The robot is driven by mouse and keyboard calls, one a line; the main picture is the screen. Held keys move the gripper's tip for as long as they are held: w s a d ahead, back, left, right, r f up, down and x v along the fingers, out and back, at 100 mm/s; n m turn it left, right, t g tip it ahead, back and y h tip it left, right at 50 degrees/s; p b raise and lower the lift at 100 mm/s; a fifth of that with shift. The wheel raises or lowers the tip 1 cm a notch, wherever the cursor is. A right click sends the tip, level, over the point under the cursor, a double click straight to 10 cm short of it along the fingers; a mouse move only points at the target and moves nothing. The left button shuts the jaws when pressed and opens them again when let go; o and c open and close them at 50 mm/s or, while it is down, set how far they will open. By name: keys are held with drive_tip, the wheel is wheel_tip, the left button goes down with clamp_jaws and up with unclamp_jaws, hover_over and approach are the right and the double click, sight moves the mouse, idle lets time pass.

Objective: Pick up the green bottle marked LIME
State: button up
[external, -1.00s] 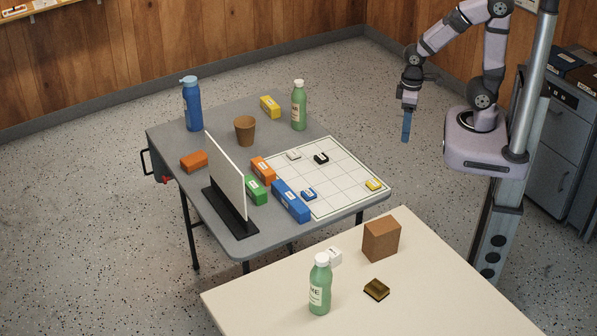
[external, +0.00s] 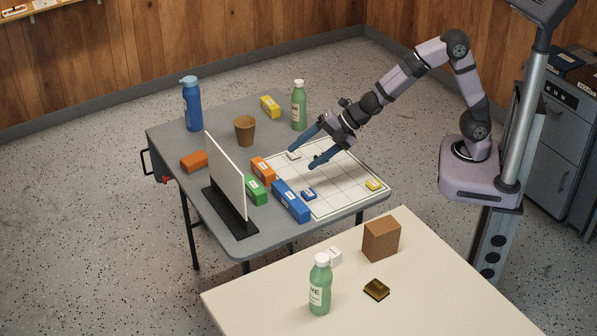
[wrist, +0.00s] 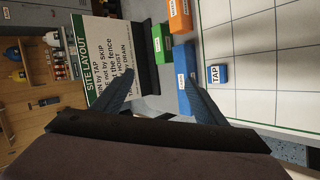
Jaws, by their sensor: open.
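One green bottle (external: 320,285) with a white cap stands upright on the cream table in front; the letters "ME" show on its label. A second green bottle (external: 299,106) stands upright at the back of the grey table; its label is too small to read. My gripper (external: 302,158) is open and empty over the white grid board, in front of the second bottle and apart from it. Its spread fingers also show in the wrist view (wrist: 157,75), pointing towards the blue block and sign. I make out neither green bottle in the wrist view.
The grey table holds a blue flask (external: 192,104), a brown cup (external: 245,130), an upright sign (external: 225,175), coloured blocks and the grid board (external: 335,195). A brown box (external: 381,240), a white block (external: 334,256) and a dark gold block (external: 376,290) stand near the front bottle.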

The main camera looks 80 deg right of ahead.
drive_tip(key=w+a+f+n+y+b, duration=0.2)
drive_tip(key=a+n+y+b, duration=0.25)
drive_tip(key=a+n, duration=0.65)
drive_tip(key=n+g+y+b, duration=0.7)
drive_tip(key=n+g+y, duration=0.3)
drive_tip(key=n, duration=1.1)
approach(322, 275)
wheel_tip(322, 275, down, 3)
drive_tip(key=shift+t, duration=0.4)
drive_tip(key=shift+w+a+r+p, duration=0.1)
drive_tip(key=shift+a+p, duration=0.35)
drive_tip(key=shift+a, duration=1.4)
drive_tip(key=shift+a+r+p, duration=0.1)
drive_tip(key=shift+a+p, duration=0.3)
drive_tip(key=shift+a, duration=1.5)
drive_tip(key=c, duration=1.1)
